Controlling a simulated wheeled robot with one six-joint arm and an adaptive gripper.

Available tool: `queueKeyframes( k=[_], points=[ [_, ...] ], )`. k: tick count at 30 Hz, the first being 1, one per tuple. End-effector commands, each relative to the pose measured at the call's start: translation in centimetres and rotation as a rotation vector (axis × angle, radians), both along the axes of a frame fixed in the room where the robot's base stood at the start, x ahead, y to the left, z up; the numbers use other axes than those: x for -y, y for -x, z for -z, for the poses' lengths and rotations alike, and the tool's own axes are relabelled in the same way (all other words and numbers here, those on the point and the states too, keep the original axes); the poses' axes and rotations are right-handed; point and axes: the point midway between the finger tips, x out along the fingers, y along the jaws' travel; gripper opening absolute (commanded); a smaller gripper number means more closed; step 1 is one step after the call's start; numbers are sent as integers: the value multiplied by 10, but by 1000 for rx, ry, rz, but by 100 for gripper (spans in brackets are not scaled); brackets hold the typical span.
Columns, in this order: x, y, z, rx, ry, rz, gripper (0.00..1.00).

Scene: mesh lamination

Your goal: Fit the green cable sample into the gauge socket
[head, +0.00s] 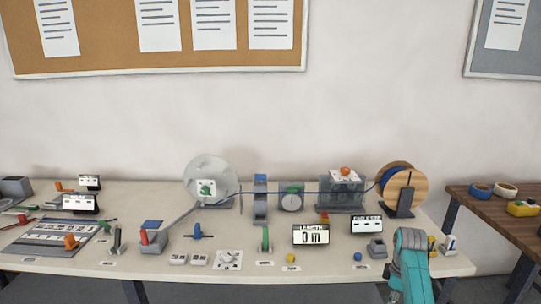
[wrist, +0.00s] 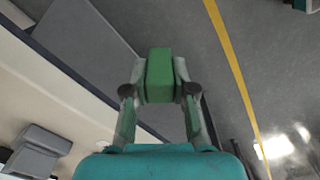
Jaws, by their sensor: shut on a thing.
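In the wrist view my gripper (wrist: 160,92) is shut on a green block-shaped piece, which I take as the green cable sample (wrist: 160,68). The sample sticks out past the fingertips, above the floor and beyond the table edge in this view. In the head view my teal arm (head: 410,265) is at the table's front right, and it hides the gripper and the sample.
A white display (head: 366,225) stands behind the grey block. A wooden cable reel (head: 403,188) stands farther back. A small grey holder (head: 450,244) is right of my arm. A black-and-white LENGTH display (head: 311,235) is to the left. A brown side table (head: 490,215) is at right.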

Motion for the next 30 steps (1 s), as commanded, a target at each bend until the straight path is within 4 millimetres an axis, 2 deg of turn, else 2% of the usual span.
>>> queueKeyframes(
  k=[1,6,11,18,24,30],
  points=[
    [-15,8,17,-3,-1,47,0],
    [-58,36,64,-4,0,240,0],
    [-95,68,104,-3,1,423,0],
    [-146,125,155,-3,1,695,0],
    [-174,168,182,-1,2,882,0],
    [-187,191,193,2,0,983,0]
  ],
)
